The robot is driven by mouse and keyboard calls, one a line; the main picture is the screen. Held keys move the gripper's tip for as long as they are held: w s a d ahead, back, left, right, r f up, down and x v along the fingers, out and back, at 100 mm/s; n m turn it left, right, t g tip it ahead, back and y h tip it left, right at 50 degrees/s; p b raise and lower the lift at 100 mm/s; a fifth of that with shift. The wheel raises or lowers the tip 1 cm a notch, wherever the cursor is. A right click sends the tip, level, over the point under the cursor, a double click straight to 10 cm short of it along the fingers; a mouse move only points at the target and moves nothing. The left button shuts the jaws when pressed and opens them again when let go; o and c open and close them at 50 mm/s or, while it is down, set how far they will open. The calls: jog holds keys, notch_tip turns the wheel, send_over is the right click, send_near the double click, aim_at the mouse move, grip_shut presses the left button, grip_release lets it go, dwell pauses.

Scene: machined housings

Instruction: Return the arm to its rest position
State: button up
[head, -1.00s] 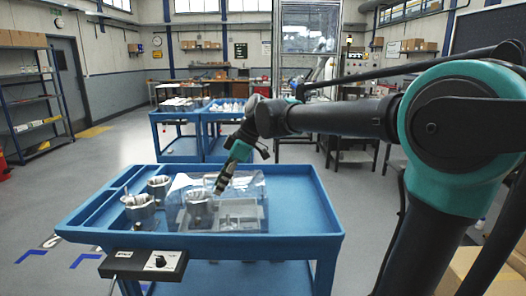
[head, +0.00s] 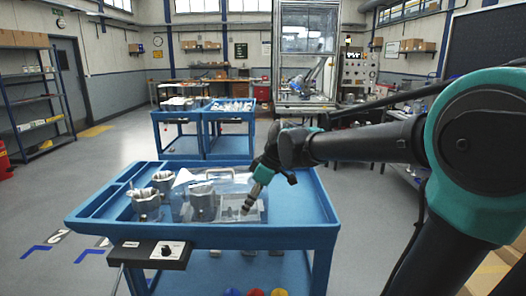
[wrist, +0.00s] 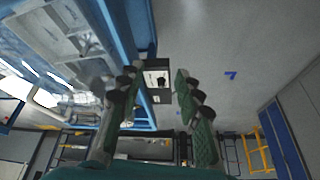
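My arm (head: 365,143) reaches in from the right of the head view and bends down over the blue cart (head: 300,205). My gripper (head: 247,208) points down over the right part of the clear case on the cart; how high it is above the case I cannot tell. In the wrist view my gripper (wrist: 158,92) shows two green and black fingers set apart, with nothing between them.
Metal housings stand on the cart: one at the front left (head: 146,204), one behind it (head: 163,182), and one in the clear case (head: 202,203). A control box (head: 150,254) hangs on the cart's front. The cart's right side is clear.

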jog(key=s+d+f+m+t+h, duration=0.1)
jog(key=s+d+f+m, duration=0.3)
jog(key=d+f, duration=0.2)
jog(key=s+d+f+m+t+h, duration=0.1)
jog(key=s+d+f+m, duration=0.3)
jog(key=d, duration=0.5)
jog(key=s+d+f+m+t+h, duration=0.1)
jog(key=s+d+f+m+h, duration=0.1)
jog(key=s+d+f+m, duration=0.2)
jog(key=d+f+m, duration=0.2)
jog(key=d+f, duration=0.2)
jog(key=f, duration=0.1)
jog(key=shift+s+h, duration=0.15)
jog(key=shift+h, duration=0.25)
